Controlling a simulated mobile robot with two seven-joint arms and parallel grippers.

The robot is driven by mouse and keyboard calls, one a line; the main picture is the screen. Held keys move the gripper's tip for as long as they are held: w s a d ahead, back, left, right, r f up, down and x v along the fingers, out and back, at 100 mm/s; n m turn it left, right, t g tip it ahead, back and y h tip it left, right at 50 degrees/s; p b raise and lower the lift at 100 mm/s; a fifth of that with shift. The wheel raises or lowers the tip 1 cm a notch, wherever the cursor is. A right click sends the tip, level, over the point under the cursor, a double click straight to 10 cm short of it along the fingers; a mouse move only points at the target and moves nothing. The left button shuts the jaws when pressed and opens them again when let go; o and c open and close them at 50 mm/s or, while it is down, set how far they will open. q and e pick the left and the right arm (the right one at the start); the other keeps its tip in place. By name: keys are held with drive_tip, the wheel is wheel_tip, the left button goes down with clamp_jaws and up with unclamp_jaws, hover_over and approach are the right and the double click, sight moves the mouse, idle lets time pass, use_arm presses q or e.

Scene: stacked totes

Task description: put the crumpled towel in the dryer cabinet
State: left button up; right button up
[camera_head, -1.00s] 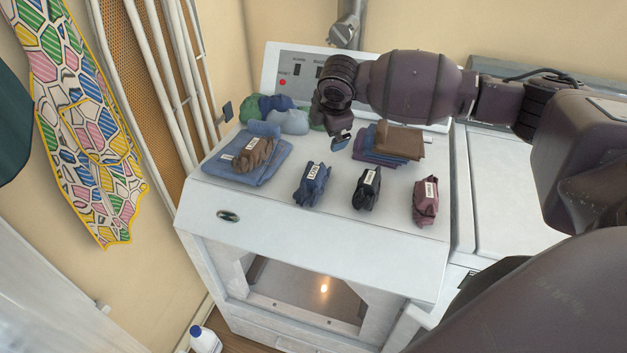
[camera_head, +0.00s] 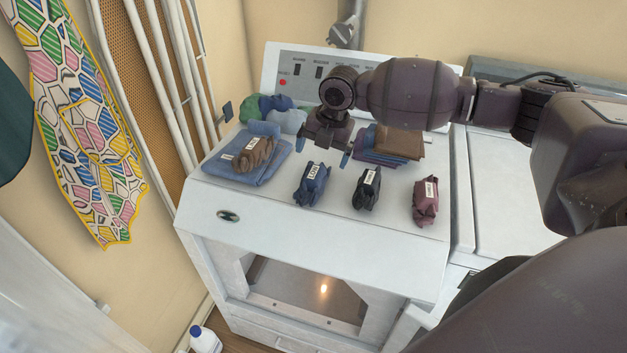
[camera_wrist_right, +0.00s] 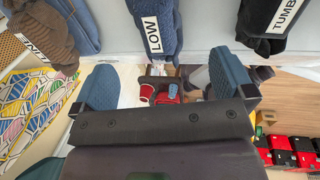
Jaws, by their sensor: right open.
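Several crumpled bundles with white tags lie on top of the white dryer cabinet (camera_head: 330,232): a brown one (camera_head: 258,152) on a folded blue towel, a blue one tagged LOW (camera_head: 312,187), a black one (camera_head: 366,190) and a maroon one (camera_head: 425,203). I cannot tell which is the task's towel. My right gripper (camera_head: 326,153) is open and empty, pointing down behind the blue bundle. In the right wrist view, its blue fingertips (camera_wrist_right: 167,80) are spread, with the blue bundle (camera_wrist_right: 153,30) ahead of the gap, apart from them. My left gripper is out of view.
The cabinet's open front (camera_head: 305,290) is below the top's front edge. Loose green and blue cloths (camera_head: 275,112) lie at the back left. A folded stack (camera_head: 395,145) sits right of my gripper. A white bottle (camera_head: 205,340) stands on the floor.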

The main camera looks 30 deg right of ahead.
sight(316, 173)
drive_tip(key=f, duration=0.3)
drive_tip(key=w+a+f, duration=0.1)
drive_tip(key=f, duration=0.5)
drive_tip(key=shift+w+a+f, duration=0.15)
drive_tip(key=shift+w+a, duration=0.05)
drive_tip(key=shift+w, duration=0.1)
drive_tip(key=shift+c, duration=0.2)
drive_tip(key=c, duration=1.1)
wheel_tip(316, 173, up, 20)
drive_tip(key=shift+r, duration=0.1)
